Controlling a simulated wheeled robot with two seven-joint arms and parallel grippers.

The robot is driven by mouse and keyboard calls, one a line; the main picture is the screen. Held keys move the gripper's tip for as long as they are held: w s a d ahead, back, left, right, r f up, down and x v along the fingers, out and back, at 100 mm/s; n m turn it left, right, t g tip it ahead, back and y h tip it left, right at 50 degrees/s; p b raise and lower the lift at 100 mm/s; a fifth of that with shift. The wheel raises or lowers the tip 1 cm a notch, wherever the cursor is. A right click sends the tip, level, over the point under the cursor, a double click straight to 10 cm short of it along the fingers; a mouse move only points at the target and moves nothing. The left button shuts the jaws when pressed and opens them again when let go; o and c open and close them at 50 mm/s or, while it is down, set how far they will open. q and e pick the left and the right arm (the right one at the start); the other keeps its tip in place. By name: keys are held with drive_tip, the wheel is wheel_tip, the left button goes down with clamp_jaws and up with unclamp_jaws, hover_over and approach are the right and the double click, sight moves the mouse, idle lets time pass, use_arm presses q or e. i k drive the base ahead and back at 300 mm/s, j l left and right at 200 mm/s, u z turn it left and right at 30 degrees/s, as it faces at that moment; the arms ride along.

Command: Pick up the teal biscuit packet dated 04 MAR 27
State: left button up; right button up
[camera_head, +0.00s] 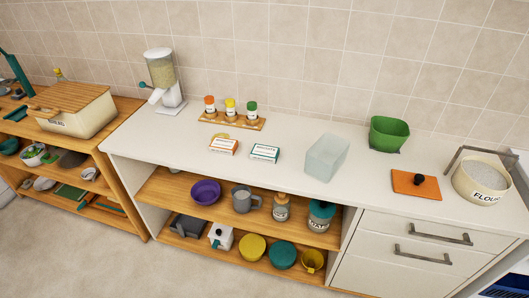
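A teal and white biscuit packet (265,152) lies on the white counter, right of an orange and white packet (223,147). The two lie apart, with a small gap between them. The print on both is too small for me to read a date. Neither of my grippers is in view.
A spice rack (244,124) with three jars stands behind the packets. A clear bin (326,156) stands to the right, then a green container (388,134), an orange board (416,186) and a flour tub (483,179). A dispenser (163,80) is at left. The counter in front of the packets is clear.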

sight(262, 153)
drive_tip(key=l+z, duration=0.35)
drive_tip(key=l, duration=1)
drive_tip(key=k, duration=0.05)
